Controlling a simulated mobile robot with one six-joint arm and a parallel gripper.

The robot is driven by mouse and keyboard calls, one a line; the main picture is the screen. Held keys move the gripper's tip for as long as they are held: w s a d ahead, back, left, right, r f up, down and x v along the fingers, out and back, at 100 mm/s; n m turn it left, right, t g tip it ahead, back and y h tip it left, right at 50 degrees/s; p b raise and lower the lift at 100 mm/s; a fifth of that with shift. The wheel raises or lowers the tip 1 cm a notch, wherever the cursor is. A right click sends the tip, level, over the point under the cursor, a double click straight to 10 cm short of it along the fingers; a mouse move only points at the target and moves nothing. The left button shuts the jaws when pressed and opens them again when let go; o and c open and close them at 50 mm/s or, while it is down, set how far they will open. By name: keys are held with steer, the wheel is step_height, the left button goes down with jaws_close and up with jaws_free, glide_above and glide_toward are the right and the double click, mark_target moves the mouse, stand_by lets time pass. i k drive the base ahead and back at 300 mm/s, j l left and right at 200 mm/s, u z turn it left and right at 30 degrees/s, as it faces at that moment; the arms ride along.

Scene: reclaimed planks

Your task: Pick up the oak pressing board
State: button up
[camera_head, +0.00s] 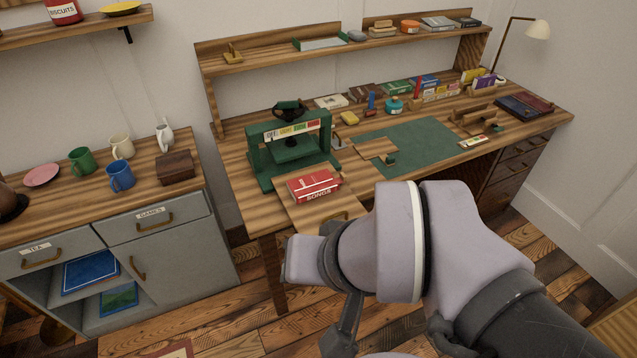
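A flat wooden board (376,149) lies on the left part of the green mat on the desk; it may be the oak pressing board, though its label or grain cannot be made out. Another wooden board (285,211) lies at the desk's front left, partly under a red book marked SONGS (314,187). I cannot tell for certain which board is the oak one. My arm fills the lower middle, in front of the desk. A dark part of my gripper (343,328) seems to show below it, over the floor. Its fingers are not clear, and nothing is seen held.
A green press (291,143) stands behind the red book. The green mat (425,138) is mostly clear. Small boxes, jars and books line the desk's back, below a raised shelf (262,58). A lamp (537,30) stands at right. A grey cabinet (176,243) with mugs is at left.

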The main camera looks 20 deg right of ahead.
mark_target(380, 149)
steer(key=i+l+z, duration=0.55)
steer(key=i+l, duration=0.25)
steer(key=i+l+z, duration=0.25)
steer(key=i, duration=0.2)
steer(key=i+l+z, duration=0.3)
steer(key=i, duration=0.15)
steer(key=k+j, duration=0.05)
steer(key=j, duration=0.1)
